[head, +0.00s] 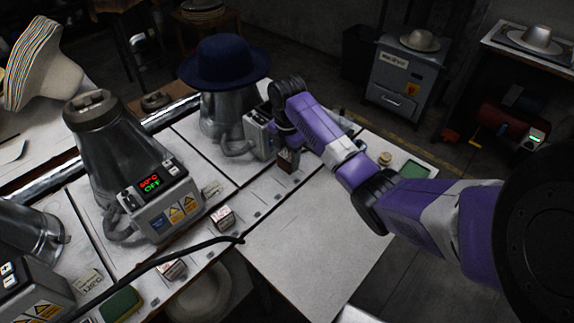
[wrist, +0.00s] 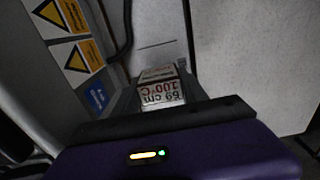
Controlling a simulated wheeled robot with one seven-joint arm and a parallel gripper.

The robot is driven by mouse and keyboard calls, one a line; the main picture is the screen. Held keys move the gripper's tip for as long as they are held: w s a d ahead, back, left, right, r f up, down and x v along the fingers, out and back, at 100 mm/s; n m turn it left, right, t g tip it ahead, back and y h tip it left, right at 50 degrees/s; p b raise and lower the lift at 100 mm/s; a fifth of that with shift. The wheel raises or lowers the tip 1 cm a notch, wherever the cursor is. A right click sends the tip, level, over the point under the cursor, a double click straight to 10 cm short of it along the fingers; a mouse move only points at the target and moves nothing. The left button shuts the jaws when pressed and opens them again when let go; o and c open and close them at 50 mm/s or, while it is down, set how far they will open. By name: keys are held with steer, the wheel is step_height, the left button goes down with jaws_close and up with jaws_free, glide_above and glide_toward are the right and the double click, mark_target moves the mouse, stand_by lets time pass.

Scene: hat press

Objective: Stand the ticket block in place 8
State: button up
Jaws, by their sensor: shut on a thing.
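My gripper (head: 288,153) is shut on a small ticket block (wrist: 160,88), beside the control box of the press with the blue hat. In the wrist view the block has a white face with "69 cm" and "100°C", which read upside down. In the head view the held block (head: 287,164) is small and dark, partly hidden by my gripper. I cannot tell whether it touches the bench. Two other ticket blocks stand on the bench, one (head: 222,218) in front of the middle press and one (head: 172,270) nearer. I cannot read a place number 8.
The blue hat (head: 222,62) sits on the far press. A black cable (head: 190,248) crosses the bench. Green pads (head: 122,304) and (head: 413,169) lie at its ends. The right bench top (head: 315,235) is clear.

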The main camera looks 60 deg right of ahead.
mark_target(287, 165)
steer(key=shift+f, duration=1.55)
steer(key=shift+f, duration=0.1)
steer(key=o, duration=1.4)
steer(key=shift+c, duration=0.2)
step_height(287, 165, up, 12)
steer(key=shift+r+p, duration=0.2)
steer(key=shift+p, duration=0.75)
steer(key=shift+f, duration=0.1)
